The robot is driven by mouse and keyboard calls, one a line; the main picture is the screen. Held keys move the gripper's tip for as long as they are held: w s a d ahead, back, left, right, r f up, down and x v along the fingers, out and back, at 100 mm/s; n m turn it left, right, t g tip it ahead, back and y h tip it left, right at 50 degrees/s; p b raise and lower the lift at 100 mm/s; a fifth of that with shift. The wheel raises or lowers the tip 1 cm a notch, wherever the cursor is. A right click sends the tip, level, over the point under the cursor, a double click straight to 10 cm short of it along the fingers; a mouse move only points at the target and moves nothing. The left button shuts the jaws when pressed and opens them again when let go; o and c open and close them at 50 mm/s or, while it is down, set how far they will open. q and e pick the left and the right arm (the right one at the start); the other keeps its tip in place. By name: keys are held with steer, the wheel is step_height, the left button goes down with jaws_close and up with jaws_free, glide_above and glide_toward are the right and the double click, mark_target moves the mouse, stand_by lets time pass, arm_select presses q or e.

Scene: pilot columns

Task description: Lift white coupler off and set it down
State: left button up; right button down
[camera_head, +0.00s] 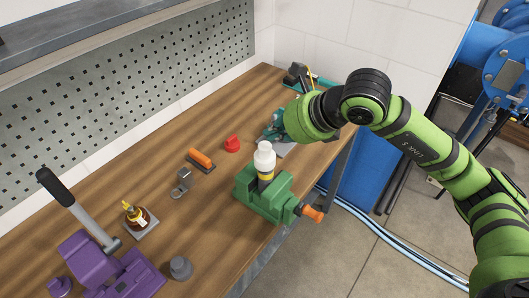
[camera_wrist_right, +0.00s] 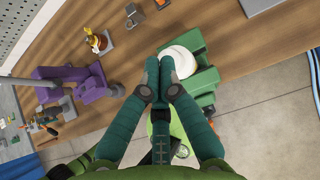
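The white coupler (camera_head: 264,157) sits upright on top of a dark column with a yellow band (camera_head: 266,176), clamped in the green vise (camera_head: 272,202) near the bench's front edge. My right gripper (camera_head: 270,130) is behind the coupler in the head view, apart from it. In the right wrist view, the teal fingers of my right gripper (camera_wrist_right: 160,80) are together, with nothing seen between them. The coupler (camera_wrist_right: 183,60) shows beyond the fingers there, and they hide part of it. My left gripper is in neither view.
A red part (camera_head: 232,144), an orange-handled block (camera_head: 200,159), a grey bracket (camera_head: 182,184) and an amber bottle (camera_head: 137,215) stand left of the vise. A purple machine (camera_head: 118,270) with a lever is at front left. Bare wood (camera_head: 210,225) lies between.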

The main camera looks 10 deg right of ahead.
steer(key=shift+r, duration=0.2)
steer(key=c, duration=1.4)
jaws_free()
